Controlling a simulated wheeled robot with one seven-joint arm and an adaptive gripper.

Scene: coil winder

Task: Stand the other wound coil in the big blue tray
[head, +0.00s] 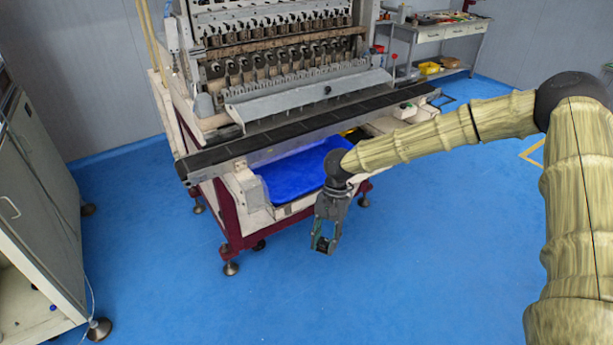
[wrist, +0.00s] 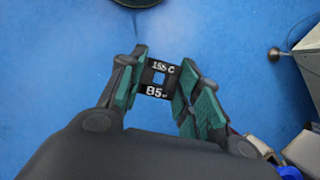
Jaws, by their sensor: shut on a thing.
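My gripper (head: 326,240) hangs in front of the winding machine, to the right of and lower in the picture than the big blue tray (head: 292,174). It is shut on a wound coil (wrist: 156,91), which shows in the wrist view as a small black end face with a square hole and white lettering. The coil's windings are hidden from this side. In the head view the coil is a small dark shape between the fingertips. My forearm and wrist cover the tray's right part. I see no coil in the visible part of the tray.
The winding machine (head: 290,75) stands behind the tray, with a long dark rail (head: 300,125) above it. A grey cabinet (head: 40,200) is at the left. A side table (head: 440,32) stands at the back right. The blue floor (head: 430,240) around my gripper is clear.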

